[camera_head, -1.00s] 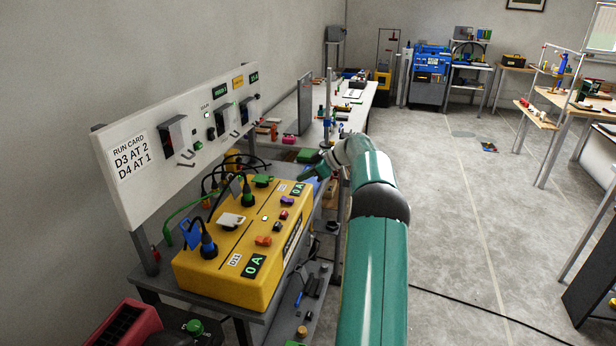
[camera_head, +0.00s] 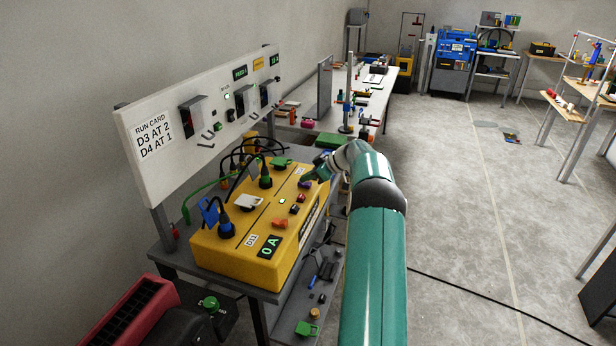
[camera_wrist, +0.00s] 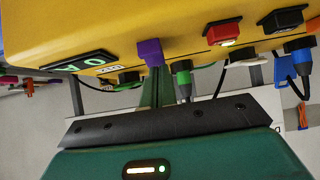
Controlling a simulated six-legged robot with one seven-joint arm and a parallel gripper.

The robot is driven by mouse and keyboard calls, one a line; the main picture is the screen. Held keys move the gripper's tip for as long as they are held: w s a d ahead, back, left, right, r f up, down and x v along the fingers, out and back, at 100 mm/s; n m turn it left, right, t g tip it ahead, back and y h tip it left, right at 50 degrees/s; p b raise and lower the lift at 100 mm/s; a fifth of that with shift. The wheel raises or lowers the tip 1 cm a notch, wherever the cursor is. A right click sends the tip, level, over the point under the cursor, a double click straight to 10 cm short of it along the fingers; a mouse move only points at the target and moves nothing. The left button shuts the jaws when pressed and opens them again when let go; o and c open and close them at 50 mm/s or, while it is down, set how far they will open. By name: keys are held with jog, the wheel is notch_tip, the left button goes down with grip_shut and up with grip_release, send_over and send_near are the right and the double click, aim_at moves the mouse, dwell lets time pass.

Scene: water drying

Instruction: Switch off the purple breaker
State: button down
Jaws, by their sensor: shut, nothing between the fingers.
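The purple breaker (camera_head: 304,184) is a small switch on top of the yellow power box (camera_head: 236,262), near the box's far right edge in the head view. My gripper (camera_head: 313,176) is shut and empty, right at the purple breaker and partly covering it. In the wrist view, the purple breaker (camera_wrist: 151,52) stands out from the yellow box, with my green fingers (camera_wrist: 155,88) just below it in the picture. The fingertips look very close to it or touching; I cannot tell which. Its on or off position is unclear.
An orange switch (camera_head: 279,223) is nearer. Plugs with cables, such as the blue plug (camera_head: 225,229), stand on the left. A white panel (camera_head: 155,160) rises behind.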

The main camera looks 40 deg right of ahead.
jog(key=shift+w+a+f, duration=0.1)
jog(key=shift+w+f, duration=0.05)
jog(key=shift+f, duration=0.1)
jog(key=shift+w+a+r, duration=0.25)
jog(key=shift+w+a, duration=0.1)
jog(key=shift+w, duration=0.3)
jog(key=shift+r, duration=0.15)
